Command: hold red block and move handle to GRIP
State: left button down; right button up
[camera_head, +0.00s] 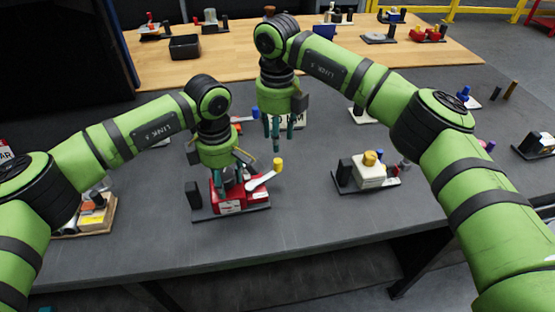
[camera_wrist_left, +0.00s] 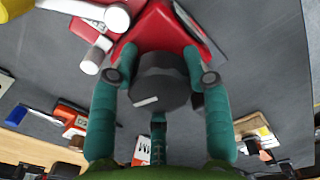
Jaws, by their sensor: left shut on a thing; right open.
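The red block (camera_head: 229,205) stands on a dark base plate (camera_head: 258,207) near the middle of the grey table. My left gripper (camera_head: 228,180) is over it from above, its teal fingers on either side. In the left wrist view the left gripper (camera_wrist_left: 160,65) is shut on the red block (camera_wrist_left: 158,28), with a dark faceted part (camera_wrist_left: 160,80) between the fingers. The white handle (camera_head: 262,180) with a yellow knob (camera_head: 278,164) slants up to the right from the block. My right gripper (camera_head: 277,132) is open and empty, pointing down, behind and above the handle. Any GRIP label is unreadable.
A cream block device with a yellow knob (camera_head: 369,172) stands to the right. A black post (camera_head: 194,194) stands on the plate's left end. More devices stand behind and at the far left (camera_head: 92,215). Grey table is clear in front of the red block.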

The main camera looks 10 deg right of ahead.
aim_at(277, 160)
notch_tip(277, 160, down, 9)
dwell(0.3)
grip_shut()
